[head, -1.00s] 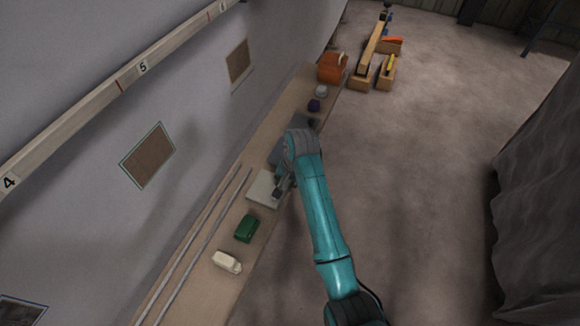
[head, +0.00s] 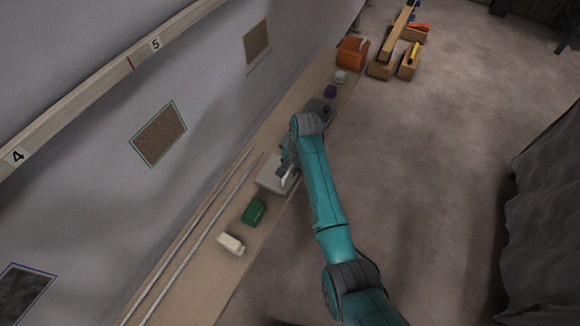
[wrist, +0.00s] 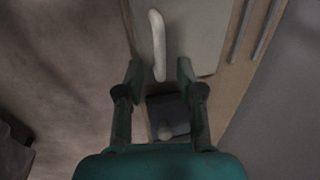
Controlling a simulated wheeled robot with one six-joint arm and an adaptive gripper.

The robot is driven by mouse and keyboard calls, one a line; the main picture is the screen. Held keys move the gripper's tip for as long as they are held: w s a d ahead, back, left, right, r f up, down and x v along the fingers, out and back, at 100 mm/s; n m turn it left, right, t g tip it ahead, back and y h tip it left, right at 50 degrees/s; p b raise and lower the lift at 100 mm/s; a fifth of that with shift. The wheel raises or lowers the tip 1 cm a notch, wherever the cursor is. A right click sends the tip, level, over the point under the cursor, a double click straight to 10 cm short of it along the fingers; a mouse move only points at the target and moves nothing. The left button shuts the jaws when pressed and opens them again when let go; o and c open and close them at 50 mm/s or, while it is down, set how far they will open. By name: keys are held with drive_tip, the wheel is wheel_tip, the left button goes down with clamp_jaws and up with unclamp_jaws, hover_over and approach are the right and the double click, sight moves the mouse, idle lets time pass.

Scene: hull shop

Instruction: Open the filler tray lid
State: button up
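The filler tray (head: 271,176) is a pale grey box on the long bench and looks closed. It fills the top of the wrist view as a pale flat surface (wrist: 195,38). A white bar-like handle (wrist: 157,42) runs along it, and it shows small and pale in the head view (head: 284,174). My gripper (wrist: 160,76) is open, its two fingers on either side of the handle's near end. I cannot tell whether they touch it. In the head view my gripper (head: 288,165) is over the tray's right part, partly hidden by my arm.
On the bench, a green box (head: 254,212) and a white block (head: 231,244) lie nearer. A dark grey box (head: 318,108), a purple item (head: 330,91) and an orange bin (head: 352,56) are farther along. Two metal rods (head: 205,235) lie along the wall.

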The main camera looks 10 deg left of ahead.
drive_tip(key=shift+a+f, duration=0.1)
drive_tip(key=shift+f, duration=0.4)
clamp_jaws()
drive_tip(key=shift+a, duration=0.1)
